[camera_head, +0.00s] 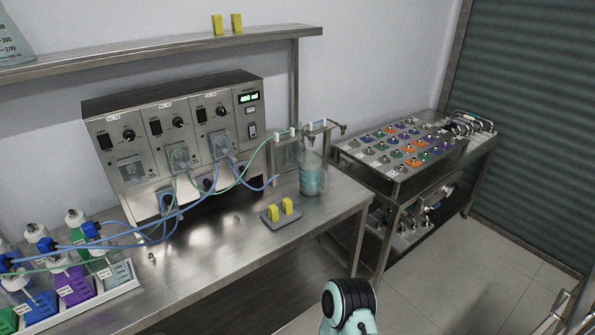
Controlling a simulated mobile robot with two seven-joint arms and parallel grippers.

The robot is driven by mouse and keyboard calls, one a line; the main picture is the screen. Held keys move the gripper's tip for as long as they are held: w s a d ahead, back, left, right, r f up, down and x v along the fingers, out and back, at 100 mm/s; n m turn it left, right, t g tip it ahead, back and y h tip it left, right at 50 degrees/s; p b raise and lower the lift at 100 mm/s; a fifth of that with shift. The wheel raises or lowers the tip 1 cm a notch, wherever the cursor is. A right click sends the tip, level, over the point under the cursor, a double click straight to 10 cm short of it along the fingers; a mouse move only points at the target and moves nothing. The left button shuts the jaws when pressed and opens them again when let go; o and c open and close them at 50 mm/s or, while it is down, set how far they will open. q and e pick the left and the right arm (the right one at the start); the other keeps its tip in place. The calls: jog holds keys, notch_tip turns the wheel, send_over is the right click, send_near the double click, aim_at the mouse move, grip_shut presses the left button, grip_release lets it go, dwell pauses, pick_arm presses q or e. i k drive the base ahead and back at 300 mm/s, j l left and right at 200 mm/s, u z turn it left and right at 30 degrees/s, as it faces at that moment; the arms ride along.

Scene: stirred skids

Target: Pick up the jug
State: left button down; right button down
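The jug (313,180) is a clear glass vessel with pale blue liquid in it. It stands upright near the right end of the steel bench (225,265), under a small metal frame with a spout (318,126). Neither of my gripper's fingers show in the head view. A black and teal rounded part of my own arm shows at the bottom, well in front of the jug and apart from it. Nothing is holding the jug.
A grey tray with yellow blocks (281,212) lies in front of the jug. A pump unit (175,135) with blue and green tubes stands behind, and a bottle rack (118,277) sits at left. A valve table (400,150) is at right.

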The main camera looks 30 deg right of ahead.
aim_at(311, 170)
jog(key=z, duration=1.3)
jog(key=i+l+u, duration=0.55)
jog(key=u, duration=0.2)
jog(key=i+l+u, duration=0.35)
jog(key=k+l, duration=0.05)
